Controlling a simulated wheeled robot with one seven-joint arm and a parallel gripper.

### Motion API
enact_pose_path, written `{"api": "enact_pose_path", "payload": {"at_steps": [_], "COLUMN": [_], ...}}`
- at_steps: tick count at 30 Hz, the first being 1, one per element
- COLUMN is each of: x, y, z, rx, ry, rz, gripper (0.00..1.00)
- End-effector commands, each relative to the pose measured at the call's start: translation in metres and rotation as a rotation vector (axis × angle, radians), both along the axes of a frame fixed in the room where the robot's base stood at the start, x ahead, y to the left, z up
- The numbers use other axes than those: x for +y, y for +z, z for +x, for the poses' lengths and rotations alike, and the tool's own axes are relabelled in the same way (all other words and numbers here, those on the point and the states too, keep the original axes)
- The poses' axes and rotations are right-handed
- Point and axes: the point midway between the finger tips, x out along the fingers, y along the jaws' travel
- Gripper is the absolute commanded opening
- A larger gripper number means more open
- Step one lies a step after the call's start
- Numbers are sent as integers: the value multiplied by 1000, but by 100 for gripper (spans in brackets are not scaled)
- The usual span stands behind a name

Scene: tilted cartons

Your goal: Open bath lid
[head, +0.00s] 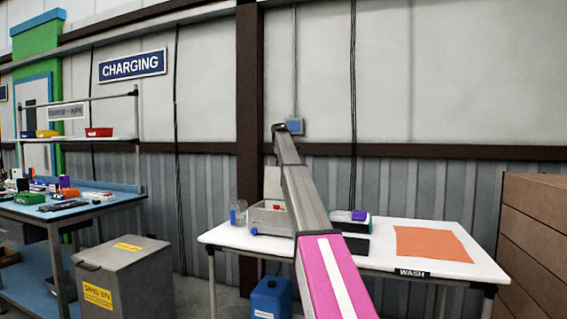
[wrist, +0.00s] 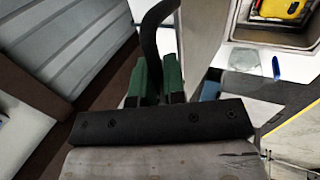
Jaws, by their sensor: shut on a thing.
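The grey bath (head: 268,218) stands on the white table, partly hidden by my arm in the head view. Its lid (head: 272,182) looks like a pale panel raised upright at the back of the bath. In the wrist view the lid (wrist: 204,28) stands beside my gripper, and the bath's rim (wrist: 262,39) lies to the right, with a yellow thing (wrist: 286,10) inside the open bath. My gripper (wrist: 156,72) has green fingers shut on a black curved handle (wrist: 155,30). My gripper is hidden in the head view.
The white table (head: 425,268) also bears a clear container (head: 238,213) left of the bath, a dark box (head: 356,240) right of it, and an orange cloth (head: 430,244). A grey bin (head: 125,280) stands left and brown cartons (head: 535,235) stand right.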

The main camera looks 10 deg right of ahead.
Motion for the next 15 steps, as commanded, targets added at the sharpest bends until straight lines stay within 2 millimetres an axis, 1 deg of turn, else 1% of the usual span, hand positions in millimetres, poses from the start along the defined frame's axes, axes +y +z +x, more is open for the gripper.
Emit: {"api": "enact_pose_path", "payload": {"at_steps": [4,6,7,15], "x": [0,0,0,0], "y": [0,0,0,0], "z": [0,0,0,0], "rx": [1,1,1,0], "ry": [6,6,5,2], "rz": [-1,-1,-1,-1], "gripper": [0,28,36,36]}}
